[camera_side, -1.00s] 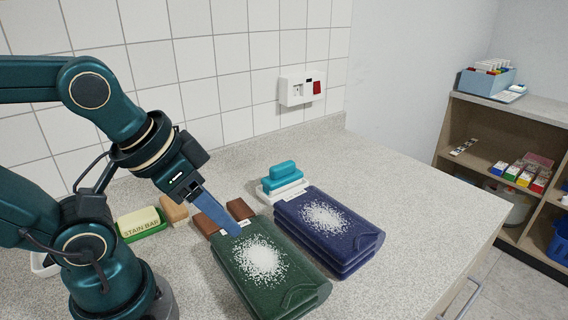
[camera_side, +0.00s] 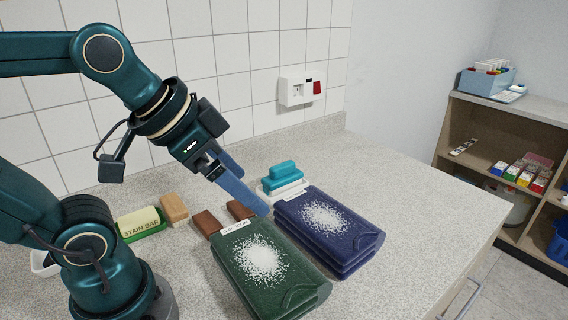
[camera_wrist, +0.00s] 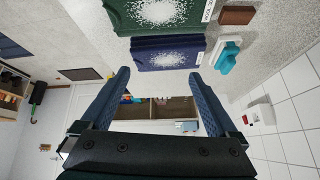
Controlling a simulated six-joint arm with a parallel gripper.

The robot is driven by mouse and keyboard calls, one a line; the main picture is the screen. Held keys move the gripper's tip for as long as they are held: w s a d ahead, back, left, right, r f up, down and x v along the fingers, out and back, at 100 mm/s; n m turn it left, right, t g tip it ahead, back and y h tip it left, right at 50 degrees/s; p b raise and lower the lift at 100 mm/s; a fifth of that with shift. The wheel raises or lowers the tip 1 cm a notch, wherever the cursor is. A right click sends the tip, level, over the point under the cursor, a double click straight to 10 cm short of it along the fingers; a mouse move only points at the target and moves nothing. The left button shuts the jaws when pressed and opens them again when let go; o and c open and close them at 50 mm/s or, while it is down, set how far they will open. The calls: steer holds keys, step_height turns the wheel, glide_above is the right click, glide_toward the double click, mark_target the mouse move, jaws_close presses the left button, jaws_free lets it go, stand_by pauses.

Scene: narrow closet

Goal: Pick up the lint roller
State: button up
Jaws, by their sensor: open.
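I cannot pick out a lint roller for certain in either view. A teal-handled item with a white base (camera_side: 283,177) stands behind the navy folded stack and also shows in the wrist view (camera_wrist: 229,57). The green folded stack (camera_side: 290,297) and the navy folded stack (camera_side: 350,262) each carry a patch of white specks on top. My gripper (camera_side: 256,194) is open, with its blue fingers above the counter near the back of the two stacks. In the wrist view the space between its fingertips (camera_wrist: 158,74) is empty.
Two brown blocks (camera_side: 206,223) lie behind the green stack. A tan block (camera_side: 173,209) and a stain bar on green (camera_side: 141,223) lie to the left. A wall box with a red switch (camera_side: 301,90) is on the tiles. The counter right of the navy stack is clear.

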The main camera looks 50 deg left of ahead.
steer(key=w+a+r, duration=0.3)
steer(key=w, duration=0.7)
steer(key=g, duration=0.1)
glide_above(280, 164)
steer(key=d, duration=0.4)
step_height(280, 164, down, 9)
steer(key=a+f, duration=0.1)
steer(key=f, duration=0.1)
steer(key=a+f+n+g, duration=0.1)
steer(key=f, duration=0.1)
steer(key=s+a+f+n, duration=0.1)
steer(key=f, duration=0.1)
steer(key=shift+s+a, duration=0.1)
steer(key=shift+a, duration=0.25)
steer(key=shift+x, duration=2.25)
steer(key=shift+a, duration=0.15)
jaws_close()
steer(key=shift+r, duration=0.1)
